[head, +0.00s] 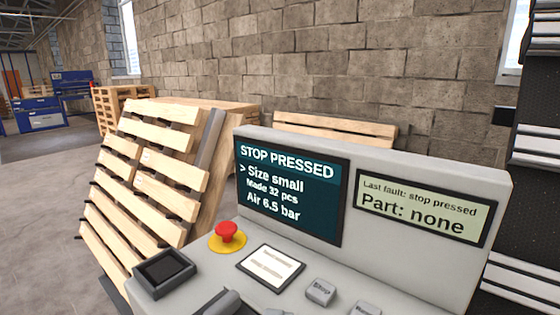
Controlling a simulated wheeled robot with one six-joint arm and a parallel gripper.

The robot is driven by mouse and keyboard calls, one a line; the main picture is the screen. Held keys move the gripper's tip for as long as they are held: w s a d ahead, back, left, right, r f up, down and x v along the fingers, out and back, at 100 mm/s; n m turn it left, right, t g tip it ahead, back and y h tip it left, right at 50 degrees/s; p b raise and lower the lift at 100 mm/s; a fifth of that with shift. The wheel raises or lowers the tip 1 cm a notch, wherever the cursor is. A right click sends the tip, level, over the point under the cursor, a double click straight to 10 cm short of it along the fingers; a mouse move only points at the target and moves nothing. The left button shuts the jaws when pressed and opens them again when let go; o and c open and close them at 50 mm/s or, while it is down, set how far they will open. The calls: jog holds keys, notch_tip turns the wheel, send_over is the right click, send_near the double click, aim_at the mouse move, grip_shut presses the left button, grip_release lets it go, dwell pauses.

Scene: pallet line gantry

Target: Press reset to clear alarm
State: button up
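A grey control console (490,190) stands in front of me. Its dark screen (290,188) reads "STOP PRESSED", "Size small", "Made 32 pcs" and "Air 6.5 bar". A pale green display (424,209) to its right reads "Last fault: stop pressed" and "Part: none". A red mushroom stop button (228,232) on a yellow base sits at the left of the desk. A grey key (320,292) has a label too small to read. Another key (365,308) is cut off at the bottom edge. I cannot tell which key is reset. My gripper is not clearly seen.
A dark square recess or tray (164,272) and a label plate (270,268) are on the desk. A dark grey lever-like shape (222,303) is cut off at the bottom. Wooden pallets (150,180) lean behind at left. A block wall closes the back; open floor lies far left.

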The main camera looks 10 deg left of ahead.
grip_shut()
dwell(1.4)
